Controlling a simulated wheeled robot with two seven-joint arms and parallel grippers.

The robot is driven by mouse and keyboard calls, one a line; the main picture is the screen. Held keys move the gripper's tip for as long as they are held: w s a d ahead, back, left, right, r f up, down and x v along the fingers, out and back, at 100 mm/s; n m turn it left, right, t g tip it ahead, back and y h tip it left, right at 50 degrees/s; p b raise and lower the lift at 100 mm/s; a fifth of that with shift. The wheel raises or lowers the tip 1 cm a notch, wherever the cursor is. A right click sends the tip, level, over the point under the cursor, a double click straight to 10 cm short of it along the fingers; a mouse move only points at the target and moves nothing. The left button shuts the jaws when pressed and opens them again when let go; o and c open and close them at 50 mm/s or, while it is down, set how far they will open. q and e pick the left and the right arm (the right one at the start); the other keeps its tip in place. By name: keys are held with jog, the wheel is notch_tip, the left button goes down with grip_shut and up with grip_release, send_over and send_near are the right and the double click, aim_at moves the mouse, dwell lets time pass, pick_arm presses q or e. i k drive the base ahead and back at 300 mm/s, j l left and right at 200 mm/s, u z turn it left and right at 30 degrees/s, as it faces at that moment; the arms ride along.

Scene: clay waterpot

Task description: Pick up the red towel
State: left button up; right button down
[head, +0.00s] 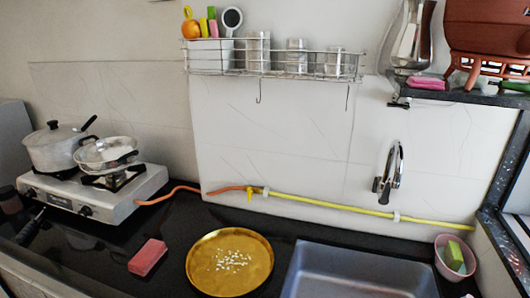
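A small red, block-shaped thing (148,257), which looks like the folded red towel, lies flat on the black counter (95,250) in the head view. It lies between the stove and a round golden tray, apart from both. Nothing covers it. A second, pink folded cloth or sponge (427,83) lies on the shelf at the upper right. Neither of my grippers shows in the head view.
The golden tray (208,285) holds white grains. A stove (90,205) with two pots stands left. A sink (350,280) and a pink bowl (442,263) with a green sponge are right. A wire rack (275,72) hangs above. A yellow hose (330,205) runs along the wall.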

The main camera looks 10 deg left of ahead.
aim_at(148, 256)
jog(key=u, duration=1.35)
jog(key=i+j, duration=0.15)
jog(key=j, duration=0.15)
jog(key=i+j, duration=0.15)
jog(key=i+j+z, duration=0.15)
jog(key=j+z, duration=0.2)
jog(key=i+j+z, duration=0.1)
jog(key=j+z, duration=0.2)
jog(key=j, duration=0.3)
jog(key=i+j+z, duration=0.1)
jog(key=j+z, duration=0.25)
jog(key=j, duration=0.15)
jog(key=z, duration=0.4)
